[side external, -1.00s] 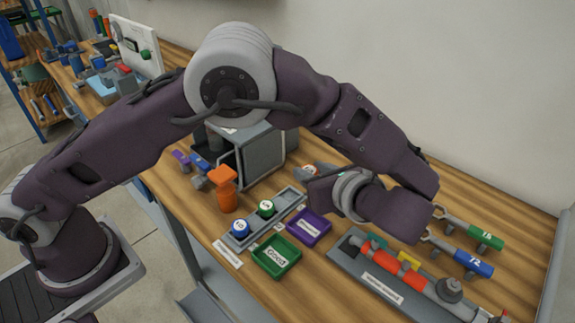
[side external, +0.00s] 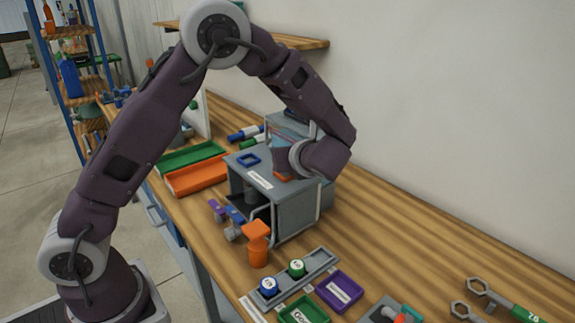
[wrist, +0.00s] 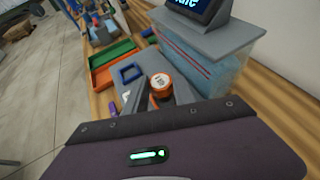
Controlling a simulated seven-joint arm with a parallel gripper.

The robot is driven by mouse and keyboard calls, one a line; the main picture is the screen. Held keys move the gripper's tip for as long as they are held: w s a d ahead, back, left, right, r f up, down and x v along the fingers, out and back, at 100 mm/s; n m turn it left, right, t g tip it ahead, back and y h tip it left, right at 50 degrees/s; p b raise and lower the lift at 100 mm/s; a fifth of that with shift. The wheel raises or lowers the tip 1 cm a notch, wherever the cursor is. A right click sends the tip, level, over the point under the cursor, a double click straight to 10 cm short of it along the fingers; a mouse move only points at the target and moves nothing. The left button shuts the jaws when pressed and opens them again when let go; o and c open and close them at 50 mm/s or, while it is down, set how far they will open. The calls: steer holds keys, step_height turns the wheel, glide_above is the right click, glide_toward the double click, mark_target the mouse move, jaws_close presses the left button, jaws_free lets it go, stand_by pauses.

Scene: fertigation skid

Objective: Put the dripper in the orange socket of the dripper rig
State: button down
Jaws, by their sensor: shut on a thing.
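The dripper (wrist: 161,81), round and orange with a white marked top, sits between my gripper's fingers in the wrist view. My gripper (wrist: 161,92) is shut on it. In the side view my gripper (side external: 282,163) is low over the top of the grey dripper rig (side external: 262,181), near its back right. A flat orange piece (side external: 284,178), probably the orange socket, shows just below the gripper. The gripper hides most of it, and I cannot tell whether the dripper touches it. A blue square socket (side external: 248,159) stands open and empty to the left on the rig's top.
A clear bin with a grey lid (wrist: 205,45) and a dark display stands close behind the gripper. Green (side external: 190,157) and orange (side external: 197,176) trays lie left of the rig. An orange-topped post (side external: 257,243) and a rack with blue and green drippers (side external: 292,278) stand in front.

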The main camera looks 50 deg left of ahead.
steer(key=shift+f, duration=1.15)
steer(key=c, duration=1.1)
jaws_free()
steer(key=shift+f, duration=0.1)
steer(key=shift+o, duration=0.2)
